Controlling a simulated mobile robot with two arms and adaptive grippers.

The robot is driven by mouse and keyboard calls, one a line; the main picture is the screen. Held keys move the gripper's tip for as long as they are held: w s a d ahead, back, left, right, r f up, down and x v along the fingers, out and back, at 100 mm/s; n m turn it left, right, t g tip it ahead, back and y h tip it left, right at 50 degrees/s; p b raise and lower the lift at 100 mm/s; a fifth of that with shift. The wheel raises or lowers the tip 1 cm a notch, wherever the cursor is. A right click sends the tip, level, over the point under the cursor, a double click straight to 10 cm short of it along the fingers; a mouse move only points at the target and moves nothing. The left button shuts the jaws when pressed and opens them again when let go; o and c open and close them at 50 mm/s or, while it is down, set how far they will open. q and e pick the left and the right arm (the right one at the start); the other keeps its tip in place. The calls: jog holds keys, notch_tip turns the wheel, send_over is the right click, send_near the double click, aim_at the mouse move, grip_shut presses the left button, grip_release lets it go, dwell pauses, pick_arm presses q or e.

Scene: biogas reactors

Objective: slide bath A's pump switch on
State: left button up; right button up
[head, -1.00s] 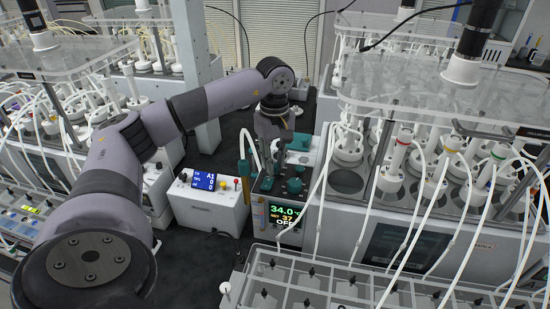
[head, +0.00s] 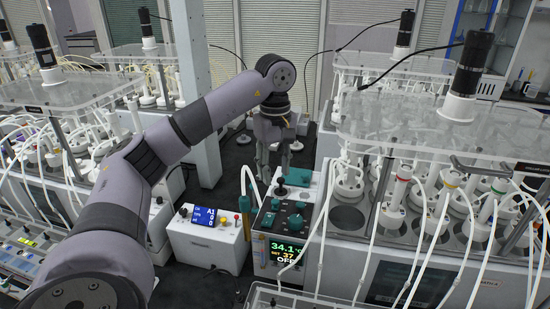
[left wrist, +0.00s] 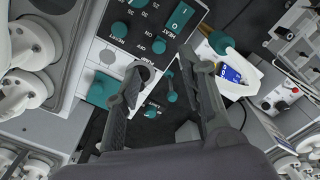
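Bath A's control unit (head: 286,238) is a box with a dark top panel and a display reading 34.1, set 37, OFF. In the left wrist view its panel (left wrist: 165,62) shows teal knobs, ON and OFF marks and a partly covered pump label. A black round-topped part (left wrist: 141,72) by that label, likely the pump switch, sits beside one fingertip; contact cannot be told. It also shows as a black knob (head: 281,187) in the head view. My left gripper (head: 277,170) points down at the panel's far side. Its fingers (left wrist: 168,72) are apart with nothing clearly held. My right gripper is not visible.
A white box with a blue screen (head: 203,217) stands left of the control unit. A clear-topped reactor bath (head: 430,120) with many tubes stands right. Hoses hang close to the unit's right side. A white-framed rack (head: 330,300) is in front.

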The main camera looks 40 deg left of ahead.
pick_arm(q)
jog(key=shift+r, duration=1.75)
jog(key=shift+d+f, duration=0.1)
jog(key=shift+f, duration=0.05)
